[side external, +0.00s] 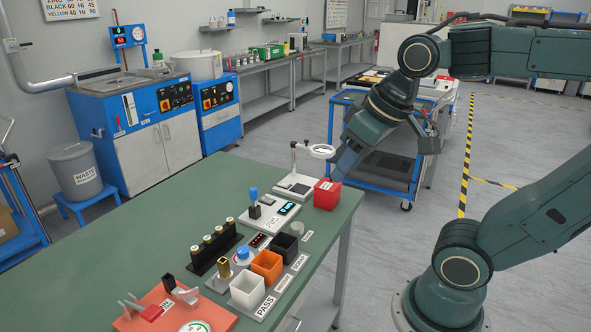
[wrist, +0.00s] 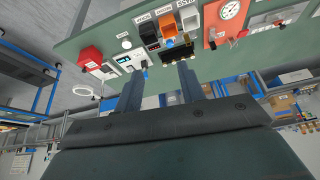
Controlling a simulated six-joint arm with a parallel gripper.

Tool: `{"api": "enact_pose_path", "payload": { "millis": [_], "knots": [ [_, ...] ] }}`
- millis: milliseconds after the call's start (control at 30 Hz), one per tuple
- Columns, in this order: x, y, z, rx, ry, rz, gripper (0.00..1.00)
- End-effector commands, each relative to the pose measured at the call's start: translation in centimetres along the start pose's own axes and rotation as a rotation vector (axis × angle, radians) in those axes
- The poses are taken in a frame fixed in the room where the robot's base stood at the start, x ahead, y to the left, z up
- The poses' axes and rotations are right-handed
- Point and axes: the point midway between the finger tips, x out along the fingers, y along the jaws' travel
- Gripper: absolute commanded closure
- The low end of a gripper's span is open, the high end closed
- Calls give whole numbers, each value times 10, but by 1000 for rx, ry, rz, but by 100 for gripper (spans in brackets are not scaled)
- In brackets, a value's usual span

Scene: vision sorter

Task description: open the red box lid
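The red box (side external: 327,194) sits on the green table near its right edge, with its top closed and a pale label on it. The red box also shows in the wrist view (wrist: 90,56), at the upper left. My gripper (side external: 338,172) is above and just behind the box in the side view, apart from it as far as I can tell. In the wrist view the two fingers of my gripper (wrist: 161,70) stand apart with nothing between them. The lid's seam is too small to make out.
A stand with a white ring (side external: 322,151) rises just left of my gripper. A white device with a blue knob (side external: 270,212) stands beside the box. White, orange and black bins (side external: 267,265) and a black rack (side external: 214,247) lie farther forward.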

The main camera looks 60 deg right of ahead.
Motion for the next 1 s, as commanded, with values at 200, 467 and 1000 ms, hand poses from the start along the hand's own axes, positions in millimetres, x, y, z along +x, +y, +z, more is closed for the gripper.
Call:
{"api": "enact_pose_path", "payload": {
  "millis": [200, 467, 1000],
  "knots": [
    [4, 22, -47, 147, -57, 43, 61],
    [18, 59, -98, 329, -122, 92, 61],
    [78, 174, -171, 712, -246, 187, 61]
  ]
}}
